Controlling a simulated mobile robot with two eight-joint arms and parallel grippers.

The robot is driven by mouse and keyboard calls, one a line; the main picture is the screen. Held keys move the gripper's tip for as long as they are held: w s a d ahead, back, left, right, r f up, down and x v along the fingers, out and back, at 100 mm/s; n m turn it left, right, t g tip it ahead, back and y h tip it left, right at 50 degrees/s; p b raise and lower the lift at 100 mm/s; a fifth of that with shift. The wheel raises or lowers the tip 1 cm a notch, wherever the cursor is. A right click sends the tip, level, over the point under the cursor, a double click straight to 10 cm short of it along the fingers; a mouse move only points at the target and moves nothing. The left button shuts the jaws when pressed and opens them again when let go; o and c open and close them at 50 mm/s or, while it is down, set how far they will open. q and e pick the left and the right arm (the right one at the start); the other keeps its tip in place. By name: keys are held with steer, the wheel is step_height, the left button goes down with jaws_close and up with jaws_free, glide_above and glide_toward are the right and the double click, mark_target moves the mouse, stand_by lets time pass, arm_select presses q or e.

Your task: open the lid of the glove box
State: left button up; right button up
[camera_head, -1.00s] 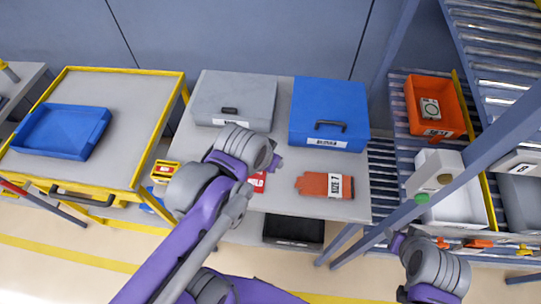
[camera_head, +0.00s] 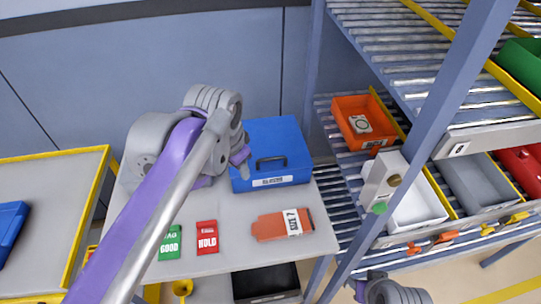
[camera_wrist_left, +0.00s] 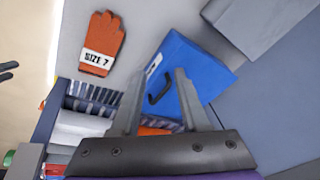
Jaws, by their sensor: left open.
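The glove box is a blue box (camera_head: 275,135) with a closed lid, a dark handle (camera_head: 270,161) and a white label on its front. It stands at the back of the grey table (camera_head: 215,262). My left gripper (camera_head: 240,160) is at the box's left front edge in the head view, partly hidden by its own arm. In the left wrist view its two open fingers (camera_wrist_left: 158,85) point toward the blue box (camera_wrist_left: 200,65), with the handle (camera_wrist_left: 159,87) showing between them. Nothing is held. Part of my right gripper (camera_head: 358,288) shows at the bottom of the head view; its jaws are unclear.
An orange glove (camera_head: 285,224), a red HOLD tag (camera_head: 207,237) and a green tag (camera_head: 170,243) lie in front. A rack post (camera_head: 425,130) and orange bin (camera_head: 363,122) stand right.

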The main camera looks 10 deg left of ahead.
mark_target(270, 160)
arm_select(q)
steer(key=w+d+r+m+g+b, duration=0.1)
steer(key=w+d+r+m+b, duration=0.35)
steer(key=w+d+m, duration=0.35)
steer(key=shift+g+y, duration=0.3)
steer(key=shift+g, duration=0.1)
steer(key=w+f+b, duration=0.1)
steer(key=f, duration=0.2)
steer(key=w+a+f+b, duration=0.1)
steer(key=f, duration=0.3)
steer(key=a+f+b, duration=0.1)
steer(key=f, duration=0.3)
steer(key=shift+w, duration=0.4)
arm_select(e)
step_height(270, 160, down, 9)
steer(key=s, duration=0.1)
steer(key=shift+s+f, duration=0.2)
steer(key=shift+s, duration=0.05)
arm_select(q)
jaws_close()
